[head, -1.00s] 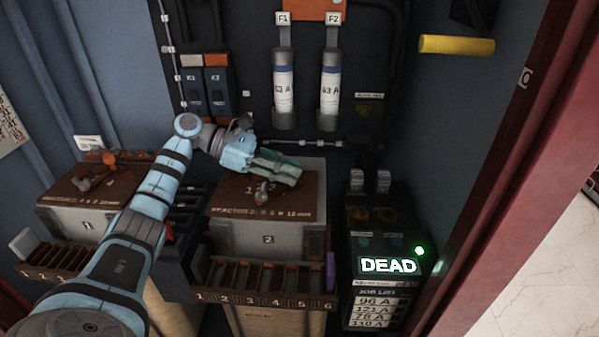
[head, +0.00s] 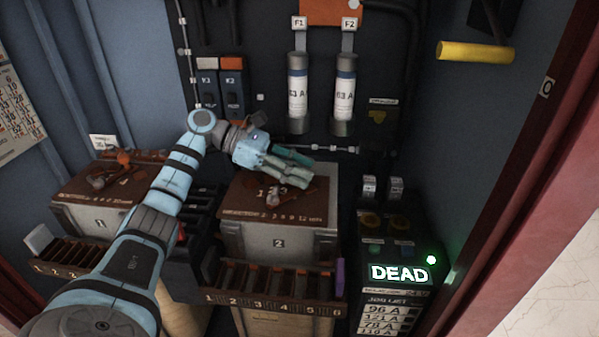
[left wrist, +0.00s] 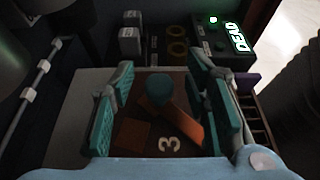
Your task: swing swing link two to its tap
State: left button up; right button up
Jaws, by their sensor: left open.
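Box 2 (head: 262,240) has a brown top with numbered tap positions. Swing link two, with its rounded knob (head: 273,193), lies on that top, partly under my left gripper (head: 304,169). In the left wrist view the knob (left wrist: 160,90) and an orange-brown bar (left wrist: 187,122) show between the teal fingers of the left gripper (left wrist: 160,68), beside a painted 3. The fingers are apart on either side of the knob, and I see no contact. Which tap the link points to is not clear. My right gripper is not in view.
Box 1 (head: 95,215) with its own link stands at the left. A numbered slotted rack (head: 270,300) runs below box 2. Two fuse tubes (head: 298,90) hang behind. A panel with a lit DEAD sign (head: 399,273) stands at the right.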

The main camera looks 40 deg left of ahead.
pick_arm(q)
notch_tip(320, 180, up, 9)
jog(key=shift+f, duration=0.15)
dwell(0.4)
